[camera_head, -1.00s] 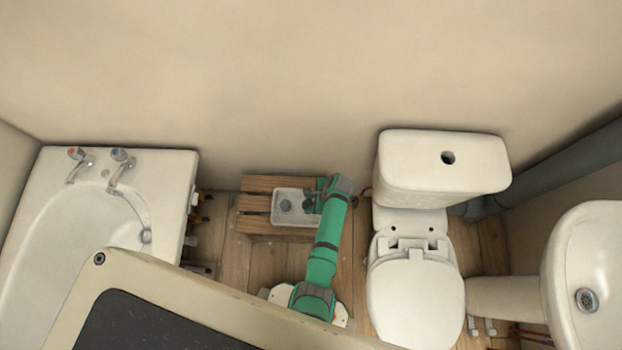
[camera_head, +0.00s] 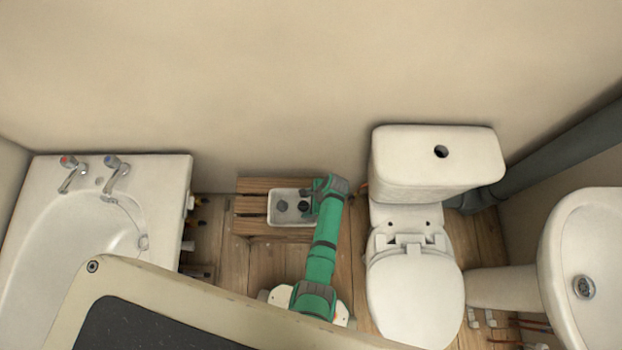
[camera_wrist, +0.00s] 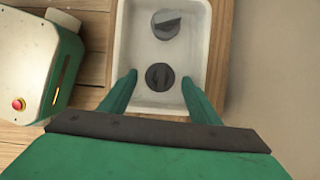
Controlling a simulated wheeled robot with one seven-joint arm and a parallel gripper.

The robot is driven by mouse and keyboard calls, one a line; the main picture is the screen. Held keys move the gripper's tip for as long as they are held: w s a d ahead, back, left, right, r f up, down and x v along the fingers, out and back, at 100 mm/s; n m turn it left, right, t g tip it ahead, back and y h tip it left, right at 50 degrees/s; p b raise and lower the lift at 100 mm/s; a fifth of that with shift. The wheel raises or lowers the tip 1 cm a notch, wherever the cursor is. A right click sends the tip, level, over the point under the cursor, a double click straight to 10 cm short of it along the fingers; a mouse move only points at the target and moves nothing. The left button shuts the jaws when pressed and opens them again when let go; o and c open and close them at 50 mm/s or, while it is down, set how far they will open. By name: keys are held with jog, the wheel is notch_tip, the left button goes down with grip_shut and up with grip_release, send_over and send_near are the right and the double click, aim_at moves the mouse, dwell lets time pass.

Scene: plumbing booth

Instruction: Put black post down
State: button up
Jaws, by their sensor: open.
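A white tray (camera_head: 290,224) holds two dark round pieces. In the wrist view, one dark piece (camera_wrist: 166,24) lies in the far part of the tray (camera_wrist: 133,40). The other, darker and round with a raised ridge (camera_wrist: 159,76), sits nearer, between my fingertips; it looks like the black post seen end-on. My gripper (camera_wrist: 159,79) is open, its green fingers apart on either side of this piece, with gaps on both sides. In the head view, my gripper (camera_head: 312,196) is at the tray's right end, and both dark pieces show on the tray floor.
The tray stands on a slatted wooden stand (camera_head: 250,205) by the wall. A bath (camera_head: 170,190) is at left, a toilet (camera_head: 415,290) at right, and a basin (camera_head: 590,240) at far right.

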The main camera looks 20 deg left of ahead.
jog(key=v, duration=1)
jog(key=s+r+n+t+h, duration=0.2)
jog(key=s+r+n+t, duration=0.25)
jog(key=s+t, duration=0.5)
jog(key=s+d+r+n+t, duration=0.2)
jog(key=s+r+n, duration=0.1)
jog(key=r, duration=0.7)
jog(key=s+d+r+n+t+h, duration=0.1)
jog(key=s+d+r+n+t, duration=0.1)
jog(key=r, duration=0.8)
jog(key=s+d+r+n+t+h, duration=0.1)
jog(key=s+d+r+n+t, duration=0.2)
jog(key=s+r+n, duration=0.3)
notch_tip(320, 180, up, 5)
jog(key=shift+s+d+f, duration=0.1)
jog(key=shift+s+d, duration=0.35)
jog(key=shift+s, duration=0.45)
